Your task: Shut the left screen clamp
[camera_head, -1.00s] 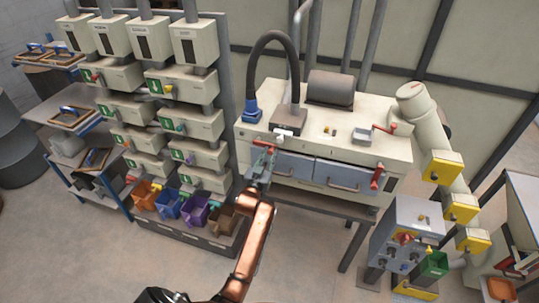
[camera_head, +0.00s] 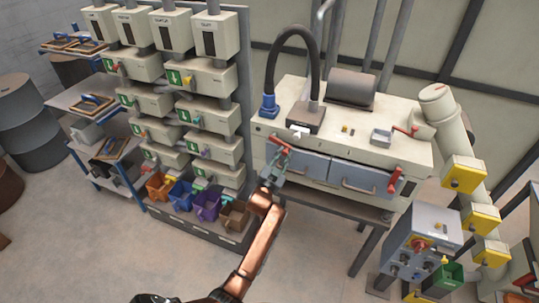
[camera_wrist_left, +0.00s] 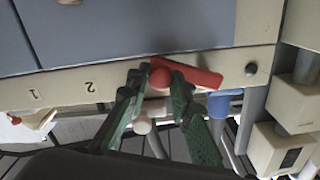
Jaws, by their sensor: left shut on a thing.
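The left screen clamp (camera_head: 280,144) is a red handle at the left front of the cream sack-filler machine (camera_head: 262,131). In the left wrist view the red clamp bar (camera_wrist_left: 196,74) lies slanted against the cream panel, with a red ball end. My left gripper (camera_head: 274,166) reaches it from the front. In the wrist view the green fingers of my left gripper (camera_wrist_left: 160,84) are shut around the red ball end. The fingers hide part of the handle. My right gripper is not in view.
Grey-blue screen drawers (camera_head: 305,165) sit beside the clamp, with a second red clamp (camera_head: 395,183) at their right. A black hose (camera_head: 283,40) arches above. Dispensers and coloured bins (camera_head: 207,205) stand at left, and a grey control box (camera_head: 420,240) at right.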

